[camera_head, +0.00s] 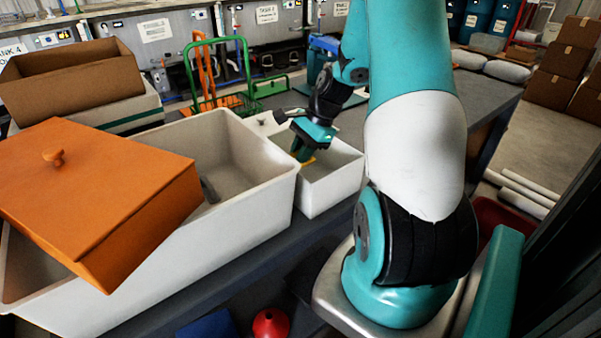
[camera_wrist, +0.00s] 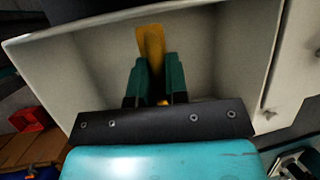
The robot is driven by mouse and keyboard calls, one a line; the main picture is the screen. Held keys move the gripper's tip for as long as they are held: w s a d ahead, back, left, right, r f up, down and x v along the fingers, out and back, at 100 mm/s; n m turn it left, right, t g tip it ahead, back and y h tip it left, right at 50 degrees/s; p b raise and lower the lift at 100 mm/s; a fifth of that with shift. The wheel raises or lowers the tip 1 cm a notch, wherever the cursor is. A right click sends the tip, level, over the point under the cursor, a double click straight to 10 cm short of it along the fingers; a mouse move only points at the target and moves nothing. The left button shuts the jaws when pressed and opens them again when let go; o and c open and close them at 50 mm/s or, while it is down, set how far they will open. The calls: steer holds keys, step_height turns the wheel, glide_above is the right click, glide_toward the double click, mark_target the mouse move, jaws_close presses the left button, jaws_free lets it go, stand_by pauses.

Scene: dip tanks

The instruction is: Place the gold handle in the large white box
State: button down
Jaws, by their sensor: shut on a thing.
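The gold handle (camera_head: 309,162) is a small yellow-gold piece held in my gripper (camera_head: 303,152). In the wrist view the handle (camera_wrist: 150,42) sticks out between the two green fingers (camera_wrist: 154,64), which are shut on it. My gripper reaches down into a smaller white box (camera_head: 336,186); its pale inside (camera_wrist: 210,50) surrounds the handle in the wrist view. I cannot tell whether the handle touches the floor of that box. The large white box (camera_head: 222,236) stands left of the smaller one. Its right part is open.
An orange lid (camera_head: 95,190) with a knob lies tilted over the left part of the large box. A dark object (camera_head: 208,190) shows inside the large box.

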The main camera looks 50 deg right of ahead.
steer(key=shift+f, duration=3.1)
steer(key=shift+f, duration=0.1)
steer(key=c, duration=1.1)
jaws_free()
steer(key=v, duration=1.2)
steer(key=shift+s+a, duration=0.1)
